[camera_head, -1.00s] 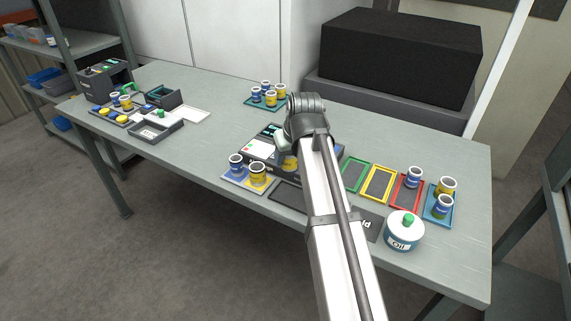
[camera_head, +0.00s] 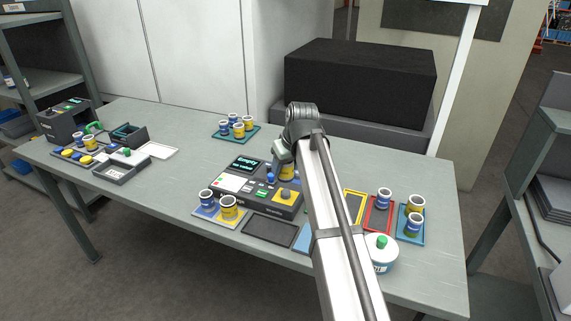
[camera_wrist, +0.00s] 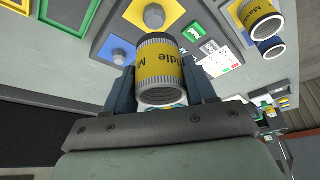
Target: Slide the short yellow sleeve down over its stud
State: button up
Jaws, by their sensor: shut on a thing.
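My gripper (camera_wrist: 160,92) is shut on a yellow sleeve (camera_wrist: 160,68) with a light ribbed rim and dark lettering. In the head view the sleeve (camera_head: 287,172) is partly hidden by my arm, above the right part of the dark device (camera_head: 235,200). The yellow stud (camera_head: 286,195) is just below the sleeve in the head view. The sleeve appears apart from both studs.
Blue and yellow sleeves stand on a tray (camera_head: 206,216) at the device's front left and on a teal tray (camera_head: 252,138) behind. Coloured frames, more sleeves and a white container (camera_head: 381,258) are right. A black block (camera_head: 360,80) stands at the back.

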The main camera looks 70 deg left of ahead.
aim_at(286, 191)
jog(key=shift+f, duration=3.45)
jog(key=shift+f, duration=0.15)
jog(key=o, duration=1.3)
jog(key=shift+o, duration=0.6)
jog(key=shift+o, duration=1)
notch_tip(286, 191, up, 9)
